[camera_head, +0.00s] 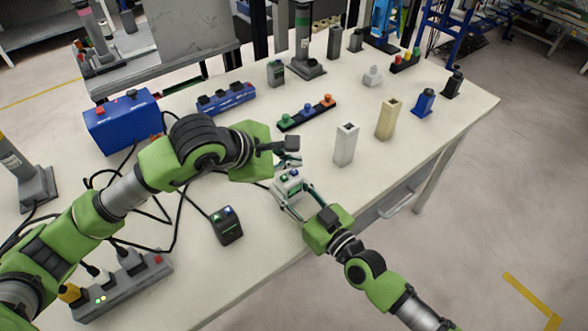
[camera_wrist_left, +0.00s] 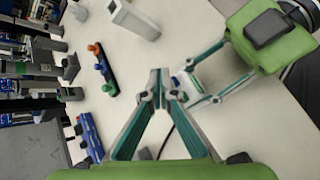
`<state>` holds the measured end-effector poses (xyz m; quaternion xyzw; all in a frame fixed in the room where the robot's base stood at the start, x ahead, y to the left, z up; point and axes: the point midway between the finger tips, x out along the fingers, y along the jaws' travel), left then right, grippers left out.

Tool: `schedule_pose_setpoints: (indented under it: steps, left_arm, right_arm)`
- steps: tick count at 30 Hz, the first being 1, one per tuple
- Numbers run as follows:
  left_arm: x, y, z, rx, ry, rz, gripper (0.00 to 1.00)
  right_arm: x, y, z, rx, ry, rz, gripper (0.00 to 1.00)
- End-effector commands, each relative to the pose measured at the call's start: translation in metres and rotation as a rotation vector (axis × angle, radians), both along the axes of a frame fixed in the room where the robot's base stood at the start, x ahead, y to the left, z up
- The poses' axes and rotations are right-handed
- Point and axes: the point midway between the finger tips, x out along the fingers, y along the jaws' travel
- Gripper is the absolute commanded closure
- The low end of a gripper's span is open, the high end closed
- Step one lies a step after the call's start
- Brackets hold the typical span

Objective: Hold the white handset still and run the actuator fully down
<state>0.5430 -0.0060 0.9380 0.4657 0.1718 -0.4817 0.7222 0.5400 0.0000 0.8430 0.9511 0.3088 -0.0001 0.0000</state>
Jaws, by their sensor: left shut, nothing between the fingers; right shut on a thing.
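The white handset (camera_head: 288,186), with blue and green buttons on top, is near the table's front edge. It also shows in the left wrist view (camera_wrist_left: 187,83), partly hidden behind fingers. My right gripper (camera_head: 292,192) is shut on it, one finger on each side. My left gripper (camera_head: 291,161) is shut and empty just above the handset; its fingertips meet in the left wrist view (camera_wrist_left: 160,76). I cannot tell whether they touch a button. A grey upright column (camera_head: 303,42) on a dark base stands at the back; I cannot tell if it is the actuator.
A dark handset (camera_head: 227,226) lies to the left, with black cables on the table (camera_head: 265,235). A white hollow block (camera_head: 346,145) and a tan one (camera_head: 387,120) stand to the right. A button bar (camera_head: 306,113) and a blue box (camera_head: 123,122) are behind my left arm.

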Motion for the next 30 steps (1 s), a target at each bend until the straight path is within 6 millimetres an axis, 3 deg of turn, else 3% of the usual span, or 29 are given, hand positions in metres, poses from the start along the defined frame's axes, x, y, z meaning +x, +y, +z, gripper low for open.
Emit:
schedule_pose_setpoints:
  steps: [30]
  left_arm:
    - [0.000,0.000,-0.012,0.001,0.000,0.001,1.00]
  right_arm:
    - [0.000,0.000,0.000,0.001,-0.001,0.000,0.88]
